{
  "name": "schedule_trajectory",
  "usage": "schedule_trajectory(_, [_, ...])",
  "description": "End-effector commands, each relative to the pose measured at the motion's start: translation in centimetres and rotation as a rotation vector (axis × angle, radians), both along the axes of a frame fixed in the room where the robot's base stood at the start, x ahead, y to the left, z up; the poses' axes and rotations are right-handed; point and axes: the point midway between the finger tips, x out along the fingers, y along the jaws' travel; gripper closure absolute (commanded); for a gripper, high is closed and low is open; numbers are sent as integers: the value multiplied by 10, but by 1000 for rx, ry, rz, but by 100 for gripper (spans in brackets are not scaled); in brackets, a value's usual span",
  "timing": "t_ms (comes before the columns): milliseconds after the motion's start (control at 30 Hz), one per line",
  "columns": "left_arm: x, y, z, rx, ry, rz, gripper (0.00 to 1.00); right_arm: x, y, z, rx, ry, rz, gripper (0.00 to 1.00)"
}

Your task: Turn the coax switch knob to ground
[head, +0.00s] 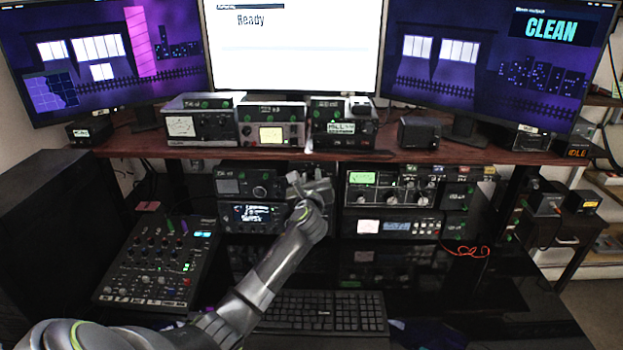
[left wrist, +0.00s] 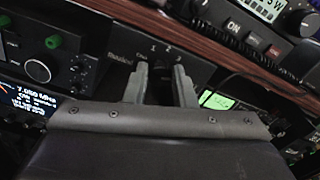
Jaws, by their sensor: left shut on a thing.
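The coax switch (left wrist: 120,35) is a dark panel in the left wrist view, with the white marks 1, 2 and 3 and a word to their left, probably "Ground". Its knob is mostly hidden between my fingers, and I cannot read where its pointer stands. My left gripper (left wrist: 160,78) is shut on the knob, one grey finger on each side. In the head view the left gripper (head: 309,182) reaches the shelf gear under the desk's upper board and covers the switch. My right gripper is not in view.
A radio with a lit display (head: 256,214) sits just left of the gripper, and a rack with a green screen (head: 362,178) is on its right. The wooden shelf board (head: 400,153) runs close above. A mixer (head: 160,262) and a keyboard (head: 325,310) lie on the desk.

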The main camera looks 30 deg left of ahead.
Motion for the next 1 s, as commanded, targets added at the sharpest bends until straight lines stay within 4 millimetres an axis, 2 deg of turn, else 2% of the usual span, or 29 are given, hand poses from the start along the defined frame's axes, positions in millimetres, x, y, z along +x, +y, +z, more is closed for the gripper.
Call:
schedule_trajectory(467, [-1,1,-3,-374,-228,1,99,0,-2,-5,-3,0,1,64])
schedule_trajectory(1000, [-1,1,-5,-813,-497,1,99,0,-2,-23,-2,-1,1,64])
